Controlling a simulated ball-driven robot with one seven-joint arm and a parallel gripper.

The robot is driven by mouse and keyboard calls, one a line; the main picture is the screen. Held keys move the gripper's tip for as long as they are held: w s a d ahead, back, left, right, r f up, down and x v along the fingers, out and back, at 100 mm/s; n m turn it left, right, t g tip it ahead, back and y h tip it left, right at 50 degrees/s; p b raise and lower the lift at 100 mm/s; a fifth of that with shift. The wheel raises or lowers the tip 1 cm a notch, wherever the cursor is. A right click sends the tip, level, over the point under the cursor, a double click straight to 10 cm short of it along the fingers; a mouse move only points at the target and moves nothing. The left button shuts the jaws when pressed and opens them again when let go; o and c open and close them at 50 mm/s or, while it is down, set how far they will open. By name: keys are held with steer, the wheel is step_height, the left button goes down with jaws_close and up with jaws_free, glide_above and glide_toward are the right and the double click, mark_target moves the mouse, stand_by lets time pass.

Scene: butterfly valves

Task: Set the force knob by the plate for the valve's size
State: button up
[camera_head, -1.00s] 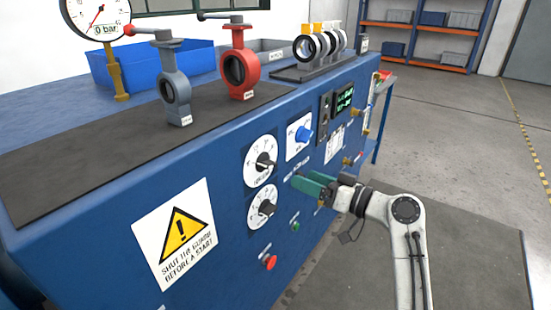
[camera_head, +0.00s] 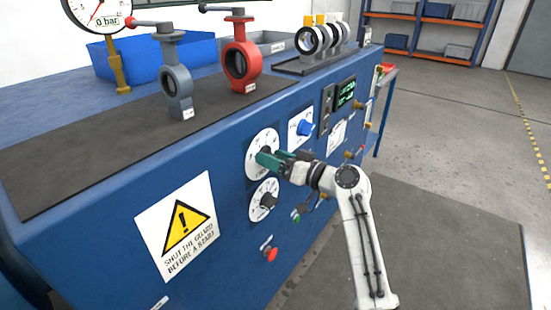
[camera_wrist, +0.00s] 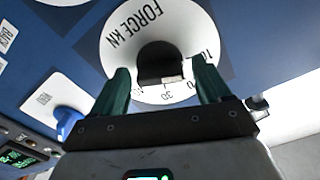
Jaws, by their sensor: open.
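The force dial (camera_head: 262,142) is a white disc on the blue bench front, and my gripper covers its knob in the head view. In the wrist view the disc reads FORCE kN (camera_wrist: 128,28), upside down. The black force knob (camera_wrist: 160,62) sits between the fingers of my gripper (camera_wrist: 161,72), which is open with a finger on either side; contact cannot be told. My gripper (camera_head: 268,159) also shows at the dial in the head view. A grey valve (camera_head: 177,90) and a red valve (camera_head: 240,64) stand on the bench, with small unreadable tags. A white plate (camera_head: 336,138) has unreadable text.
A second dial (camera_head: 264,200) with a black knob is just below. A blue knob (camera_head: 305,128) is to the right. Red (camera_head: 271,254) and green (camera_head: 296,217) buttons sit lower. A lit green display (camera_head: 346,92) is farther right. The floor mat (camera_head: 440,250) is clear.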

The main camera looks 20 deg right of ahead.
steer(key=shift+c, duration=0.2)
steer(key=c, duration=0.9)
steer(key=shift+m, duration=0.3)
steer(key=shift+d+f+m+p, duration=0.1)
steer(key=shift+m+p, duration=2.5)
steer(key=shift+m, duration=1.65)
steer(key=shift+d+f+m+p, duration=0.1)
steer(key=shift+m+p, duration=2.45)
steer(key=shift+m, duration=1.7)
steer(key=shift+f, duration=0.1)
